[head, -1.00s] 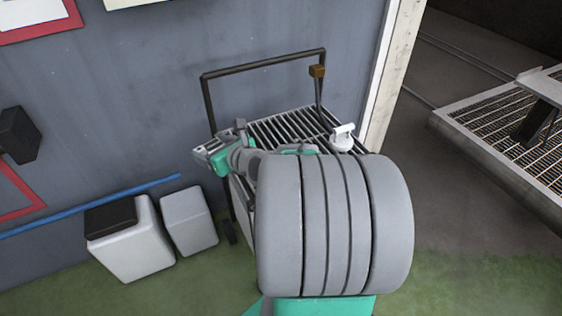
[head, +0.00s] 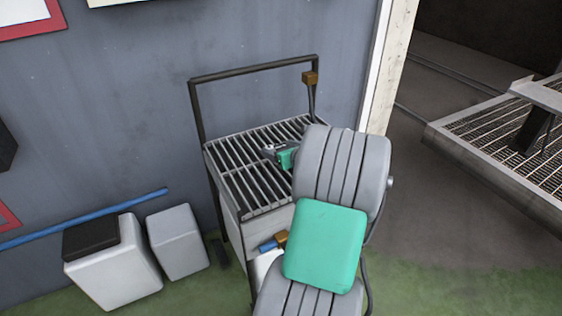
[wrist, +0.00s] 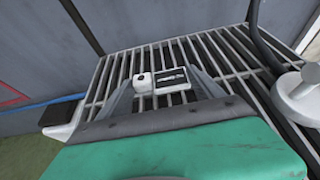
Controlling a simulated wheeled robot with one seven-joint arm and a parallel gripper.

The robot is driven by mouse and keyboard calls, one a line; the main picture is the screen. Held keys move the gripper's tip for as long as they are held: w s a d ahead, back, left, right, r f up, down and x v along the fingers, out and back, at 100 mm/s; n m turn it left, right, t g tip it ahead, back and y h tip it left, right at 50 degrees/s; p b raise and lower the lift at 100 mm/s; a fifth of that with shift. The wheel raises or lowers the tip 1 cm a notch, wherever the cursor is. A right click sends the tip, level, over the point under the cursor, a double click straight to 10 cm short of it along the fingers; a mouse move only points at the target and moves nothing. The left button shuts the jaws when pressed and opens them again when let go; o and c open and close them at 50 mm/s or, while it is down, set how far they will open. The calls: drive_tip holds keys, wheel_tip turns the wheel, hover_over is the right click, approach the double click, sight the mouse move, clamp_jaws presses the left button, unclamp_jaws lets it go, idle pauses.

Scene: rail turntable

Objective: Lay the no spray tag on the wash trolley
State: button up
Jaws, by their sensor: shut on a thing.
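The wash trolley (head: 226,172) stands against the grey wall, with a slatted metal top and a dark push handle. My gripper (head: 270,153) is over the middle of the slatted top. In the wrist view my gripper (wrist: 160,82) has its two grey fingers on either side of the no spray tag (wrist: 171,79), a small white piece with a dark lettered face. The gripper is shut on it. The trolley's slats (wrist: 205,52) lie beneath the tag; I cannot tell whether it touches them. In the head view the tag is too small to make out.
A white round fitting (wrist: 302,92) stands on the trolley's right side. A dark hose runs beside it. White bins (head: 112,268) stand on the floor at left. A blue pipe (head: 85,217) runs along the wall. Bare slats surround the gripper.

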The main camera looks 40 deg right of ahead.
drive_tip(key=shift+w+d+f, duration=0.15)
drive_tip(key=shift+d+f, duration=0.15)
drive_tip(key=shift+f, duration=0.15)
drive_tip(key=shift+w+d+f+b, duration=0.15)
drive_tip(key=shift+f+b, duration=0.4)
drive_tip(key=shift+f, duration=1.1)
drive_tip(key=shift+f, duration=0.2)
drive_tip(key=o, duration=1.3)
drive_tip(key=shift+r, duration=0.1)
